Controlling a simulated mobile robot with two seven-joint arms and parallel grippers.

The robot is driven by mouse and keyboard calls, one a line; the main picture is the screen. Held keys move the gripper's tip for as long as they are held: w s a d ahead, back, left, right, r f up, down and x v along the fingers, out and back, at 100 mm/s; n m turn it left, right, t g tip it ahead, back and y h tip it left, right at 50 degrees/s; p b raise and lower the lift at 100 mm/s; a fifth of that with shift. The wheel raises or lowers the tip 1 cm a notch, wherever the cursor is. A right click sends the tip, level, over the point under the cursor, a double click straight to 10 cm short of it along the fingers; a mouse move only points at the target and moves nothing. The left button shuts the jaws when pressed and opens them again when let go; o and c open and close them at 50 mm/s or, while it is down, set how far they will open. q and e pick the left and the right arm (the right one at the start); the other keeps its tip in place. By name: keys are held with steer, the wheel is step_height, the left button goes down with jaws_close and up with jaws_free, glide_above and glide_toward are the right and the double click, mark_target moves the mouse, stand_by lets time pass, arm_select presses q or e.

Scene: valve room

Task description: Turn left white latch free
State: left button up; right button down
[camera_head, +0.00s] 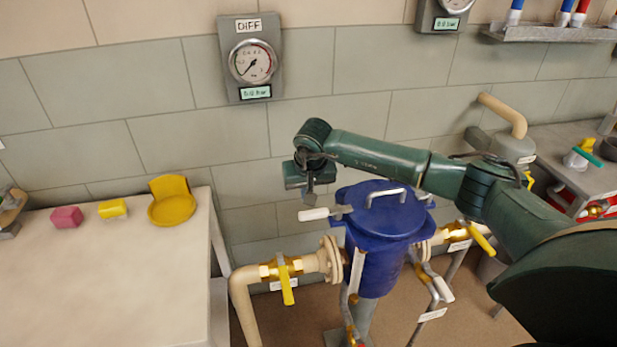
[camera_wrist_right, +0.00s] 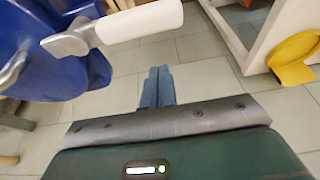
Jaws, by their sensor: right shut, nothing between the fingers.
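The left white latch (camera_head: 314,214) sticks out to the left from the lid edge of the blue filter vessel (camera_head: 385,225). Its white grip also shows at the top of the right wrist view (camera_wrist_right: 142,22), with a grey metal lever (camera_wrist_right: 68,43) running to the blue body. My right gripper (camera_head: 310,198) points down just above the latch in the head view. Its fingers (camera_wrist_right: 157,72) are shut and empty, apart from the grip in the wrist view. My left gripper is not in view.
A pale bench (camera_head: 110,270) with a yellow dish (camera_head: 172,204) stands at left. A pipe with a yellow-handled valve (camera_head: 286,283) joins the vessel from the left. A DIFF gauge (camera_head: 252,62) hangs on the wall.

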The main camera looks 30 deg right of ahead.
mark_target(326, 214)
arm_select(q)
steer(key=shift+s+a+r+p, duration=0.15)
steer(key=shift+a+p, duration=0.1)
steer(key=shift+p, duration=0.6)
arm_select(e)
steer(key=shift+s+a, duration=0.25)
steer(key=shift+s, duration=0.75)
steer(key=shift+s+a, duration=0.25)
steer(key=shift+s, duration=0.7)
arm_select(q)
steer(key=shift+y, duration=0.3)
arm_select(e)
steer(key=shift+s, duration=0.1)
